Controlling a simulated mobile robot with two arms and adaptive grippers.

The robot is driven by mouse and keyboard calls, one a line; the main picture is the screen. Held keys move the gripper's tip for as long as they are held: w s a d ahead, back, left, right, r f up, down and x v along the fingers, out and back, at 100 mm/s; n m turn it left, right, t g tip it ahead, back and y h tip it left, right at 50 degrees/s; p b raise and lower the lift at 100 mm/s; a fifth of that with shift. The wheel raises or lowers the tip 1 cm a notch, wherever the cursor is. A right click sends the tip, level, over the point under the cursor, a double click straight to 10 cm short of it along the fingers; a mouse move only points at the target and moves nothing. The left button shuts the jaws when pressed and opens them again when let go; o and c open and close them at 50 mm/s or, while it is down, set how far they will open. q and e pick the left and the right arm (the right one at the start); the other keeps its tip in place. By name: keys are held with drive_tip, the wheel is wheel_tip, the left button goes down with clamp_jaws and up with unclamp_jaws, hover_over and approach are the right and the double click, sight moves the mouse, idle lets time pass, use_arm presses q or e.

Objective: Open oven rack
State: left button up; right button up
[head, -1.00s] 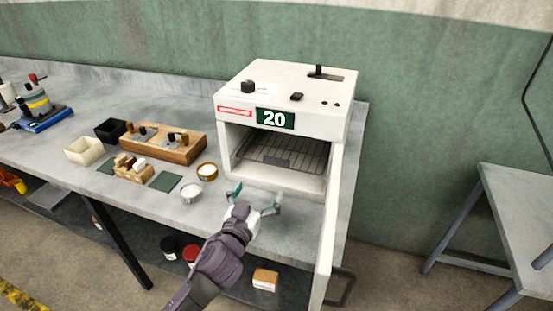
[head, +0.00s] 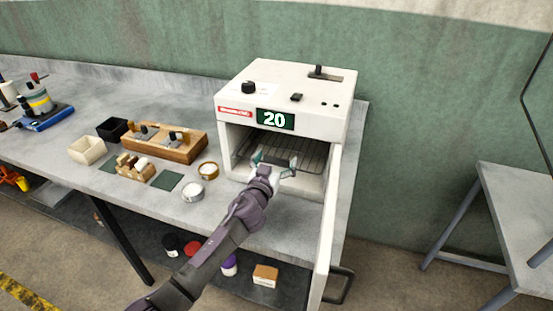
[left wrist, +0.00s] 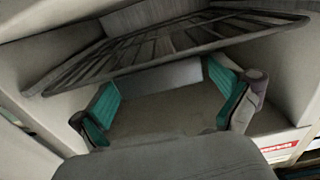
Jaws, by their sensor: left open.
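The white oven (head: 330,122) stands on the bench with its display at 20 and its door (head: 326,230) swung open to the right. The wire oven rack (head: 308,152) sits inside the chamber; it also shows in the left wrist view (left wrist: 170,42). My left gripper (head: 274,164) is open at the oven mouth, by the rack's front. In the left wrist view, the grey front plate of the rack (left wrist: 165,78) lies between the two spread green-padded fingers (left wrist: 165,92). I cannot tell whether they touch it. My right gripper is not in view.
Left of the oven are a small gold-rimmed dish (head: 208,170), a white round dish (head: 192,191), a wooden weight block (head: 165,143) and a cream tray (head: 88,149). The open door bounds the right side. A lower shelf holds jars and a small box (head: 265,275).

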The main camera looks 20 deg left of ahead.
use_arm(q)
drive_tip(key=c, duration=1.5)
drive_tip(key=s, duration=0.5)
drive_tip(key=s+p, duration=0.1)
drive_tip(key=s, duration=1.1)
drive_tip(key=shift+s+a+p, duration=0.1)
drive_tip(key=shift+a+p, duration=0.2)
drive_tip(key=shift+p, duration=0.1)
drive_tip(key=shift+c, duration=0.2)
drive_tip(key=o, duration=1.5)
drive_tip(key=shift+o, duration=0.2)
